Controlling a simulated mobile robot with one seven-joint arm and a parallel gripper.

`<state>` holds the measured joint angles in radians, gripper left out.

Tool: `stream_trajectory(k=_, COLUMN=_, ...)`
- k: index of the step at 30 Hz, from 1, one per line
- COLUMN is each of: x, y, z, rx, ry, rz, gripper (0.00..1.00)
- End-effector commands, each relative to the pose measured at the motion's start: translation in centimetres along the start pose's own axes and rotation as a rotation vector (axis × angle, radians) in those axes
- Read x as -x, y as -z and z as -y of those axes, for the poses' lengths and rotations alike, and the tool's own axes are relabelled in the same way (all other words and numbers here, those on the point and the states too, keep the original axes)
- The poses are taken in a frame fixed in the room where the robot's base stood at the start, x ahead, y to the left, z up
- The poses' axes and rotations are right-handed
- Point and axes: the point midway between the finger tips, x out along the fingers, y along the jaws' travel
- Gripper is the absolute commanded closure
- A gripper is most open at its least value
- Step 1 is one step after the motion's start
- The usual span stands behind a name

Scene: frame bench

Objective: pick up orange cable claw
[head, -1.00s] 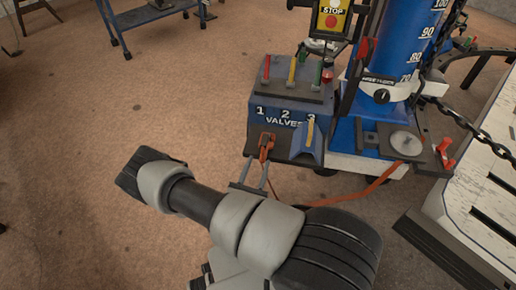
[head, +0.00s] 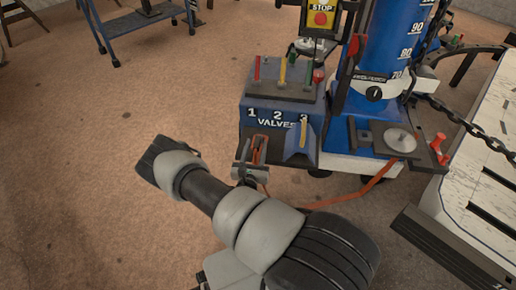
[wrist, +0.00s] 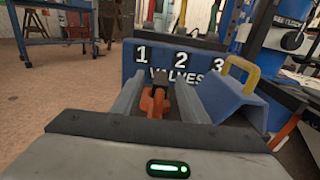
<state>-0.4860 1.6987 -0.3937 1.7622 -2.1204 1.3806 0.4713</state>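The orange cable claw (head: 259,150) sits on the ledge at the left front of the blue valve box, below the number 1. In the wrist view the orange claw (wrist: 155,102), with a dark upper part, stands between my fingers. My gripper (head: 254,148) is open, with a finger on either side of the claw. In the wrist view my gripper (wrist: 157,85) shows gaps between both fingers and the claw. The claw's lower end is hidden behind my gripper's body.
The blue valve box (head: 250,115) with red, yellow and green levers stands just behind. A blue bracket with a yellow handle (head: 303,134) is close on the right. An orange cable (head: 372,187) runs below. A white table (head: 475,180) stands right. Floor at left is free.

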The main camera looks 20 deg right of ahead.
Motion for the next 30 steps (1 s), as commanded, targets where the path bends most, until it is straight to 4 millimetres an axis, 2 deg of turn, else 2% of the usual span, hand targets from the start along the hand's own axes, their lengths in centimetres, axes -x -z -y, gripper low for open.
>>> stream_trajectory(k=6, x=-2.7, y=0.8, z=0.1, rx=-0.003, ry=0.002, rz=0.003, gripper=0.60)
stream_trajectory(k=10, x=-4.5, y=0.7, z=0.1, rx=-0.002, ry=0.002, rz=0.003, gripper=0.60)
stream_trajectory(k=17, x=-4.9, y=0.6, z=0.1, rx=0.000, ry=0.000, rz=0.000, gripper=0.60)
stream_trajectory(k=18, x=-4.9, y=0.6, z=0.1, rx=0.000, ry=0.001, rz=0.000, gripper=0.62)
stream_trajectory(k=25, x=-4.9, y=0.6, z=0.1, rx=0.000, ry=0.001, rz=0.000, gripper=1.00)
stream_trajectory(k=30, x=-5.0, y=0.4, z=0.0, rx=-0.001, ry=0.000, rz=0.005, gripper=1.00)
